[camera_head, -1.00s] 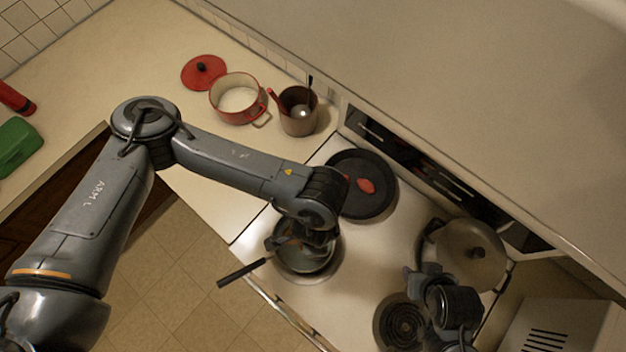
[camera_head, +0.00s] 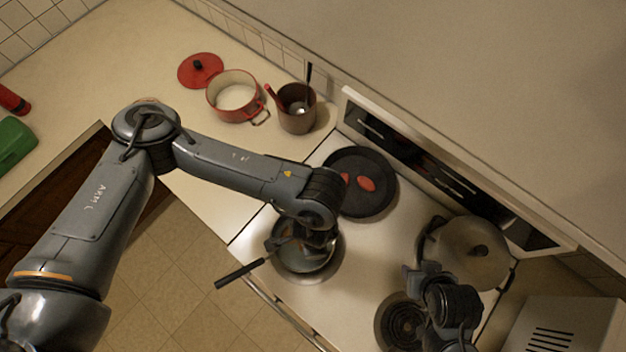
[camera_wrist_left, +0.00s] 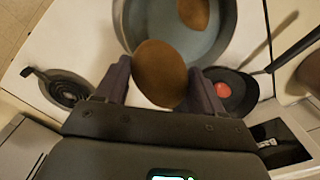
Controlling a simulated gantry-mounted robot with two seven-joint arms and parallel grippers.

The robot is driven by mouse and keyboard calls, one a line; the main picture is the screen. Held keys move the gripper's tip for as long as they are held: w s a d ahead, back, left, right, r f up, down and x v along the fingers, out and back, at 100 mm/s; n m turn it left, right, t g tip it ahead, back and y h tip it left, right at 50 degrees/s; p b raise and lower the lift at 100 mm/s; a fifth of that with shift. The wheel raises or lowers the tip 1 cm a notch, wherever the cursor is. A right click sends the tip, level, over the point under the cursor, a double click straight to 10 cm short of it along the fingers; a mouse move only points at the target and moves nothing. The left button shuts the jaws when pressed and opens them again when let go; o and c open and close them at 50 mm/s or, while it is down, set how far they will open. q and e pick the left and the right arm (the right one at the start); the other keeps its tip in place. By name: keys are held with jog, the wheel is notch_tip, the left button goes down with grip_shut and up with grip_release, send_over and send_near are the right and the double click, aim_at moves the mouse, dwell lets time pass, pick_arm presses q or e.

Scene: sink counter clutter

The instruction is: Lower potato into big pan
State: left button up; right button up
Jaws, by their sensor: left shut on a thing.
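In the left wrist view, my left gripper (camera_wrist_left: 158,84) is shut on a brown potato (camera_wrist_left: 160,70), one finger on each side. The potato is over the near part of a grey-blue pan (camera_wrist_left: 130,28); its height above the pan is hard to tell.
A black frying pan (camera_head: 372,208) with red pieces (camera_head: 366,184) stands behind. A lidded pot (camera_head: 470,262) is near my right gripper, beside a bare coil burner (camera_head: 400,322). A red pot (camera_head: 232,105), its lid (camera_head: 200,70) and a utensil holder (camera_head: 297,118) stand on the counter.

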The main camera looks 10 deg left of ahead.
pick_arm(q)
notch_tip(320, 180, down, 8)
jog(key=b, duration=0.4)
jog(key=shift+b, duration=0.3)
dwell(0.7)
jog(key=shift+f, duration=0.1)
jog(key=shift+f, duration=0.25)
dwell(0.5)
jog(key=shift+f+b, duration=0.45)
jog(key=shift+f, duration=0.05)
jog(key=shift+f+b, duration=0.35)
jog(key=shift+f, duration=0.25)
dwell(0.4)
jog(key=shift+f+b, duration=0.3)
jog(key=shift+f, duration=0.25)
jog(key=shift+f+b, duration=0.35)
jog(key=shift+f, duration=0.3)
dwell(0.4)
jog(key=shift+f, duration=0.25)
dwell(0.5)
